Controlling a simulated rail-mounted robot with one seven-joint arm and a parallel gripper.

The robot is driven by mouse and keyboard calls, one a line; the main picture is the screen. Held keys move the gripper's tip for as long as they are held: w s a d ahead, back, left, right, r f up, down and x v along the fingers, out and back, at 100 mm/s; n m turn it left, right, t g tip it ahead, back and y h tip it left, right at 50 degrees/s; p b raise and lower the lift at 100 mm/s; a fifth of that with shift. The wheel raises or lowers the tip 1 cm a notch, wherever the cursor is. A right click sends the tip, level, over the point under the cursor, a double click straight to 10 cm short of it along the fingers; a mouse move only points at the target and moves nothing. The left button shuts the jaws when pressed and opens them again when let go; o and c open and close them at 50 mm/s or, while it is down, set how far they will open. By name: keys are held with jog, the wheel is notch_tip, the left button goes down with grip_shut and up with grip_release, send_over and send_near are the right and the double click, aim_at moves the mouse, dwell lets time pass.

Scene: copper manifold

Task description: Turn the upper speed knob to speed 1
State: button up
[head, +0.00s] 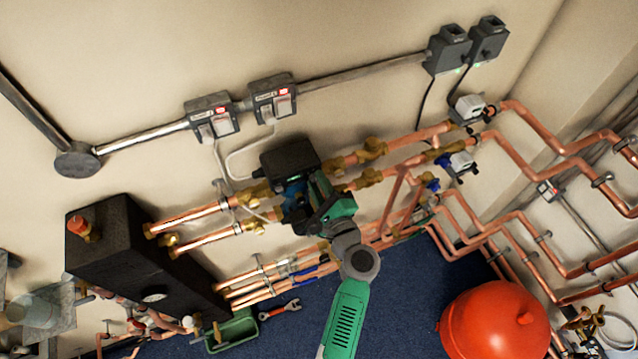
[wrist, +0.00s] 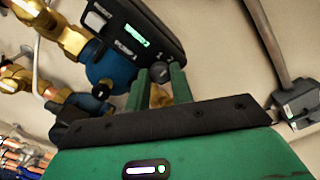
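The upper pump has a black box-shaped head (head: 290,160) and a blue body (wrist: 112,62). In the wrist view, its black face (wrist: 138,28) shows a white panel and lit green marks. My gripper (wrist: 158,84) has two green fingers standing apart, with a brass fitting showing in the gap. The fingertips are close to the lower edge of the pump head; whether they touch it I cannot tell. In the head view, my wrist hides much of the pump area.
A second dark and blue unit (wrist: 78,112) sits below the upper pump. Copper pipes (head: 400,146) with brass valves run on both sides. Two switch boxes (head: 272,97) hang on the wall above. A red tank (head: 495,322) stands at lower right, and a wrench (head: 280,309) lies on the blue floor.

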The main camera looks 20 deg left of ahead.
grip_shut()
jog(key=shift+f+b, duration=0.1)
jog(key=shift+b, duration=0.2)
jog(key=n+b, duration=0.3)
jog(key=b, duration=0.1)
jog(key=n+b, duration=0.3)
jog(key=b, duration=0.2)
jog(key=shift+f+n, duration=0.2)
jog(key=shift+n, duration=0.1)
jog(key=n+b, duration=0.2)
jog(key=shift+r+b, duration=0.2)
jog(key=shift+b, duration=0.2)
jog(key=shift+r+n, duration=0.1)
jog(key=shift+n, duration=0.2)
jog(key=o, duration=0.7)
grip_release()
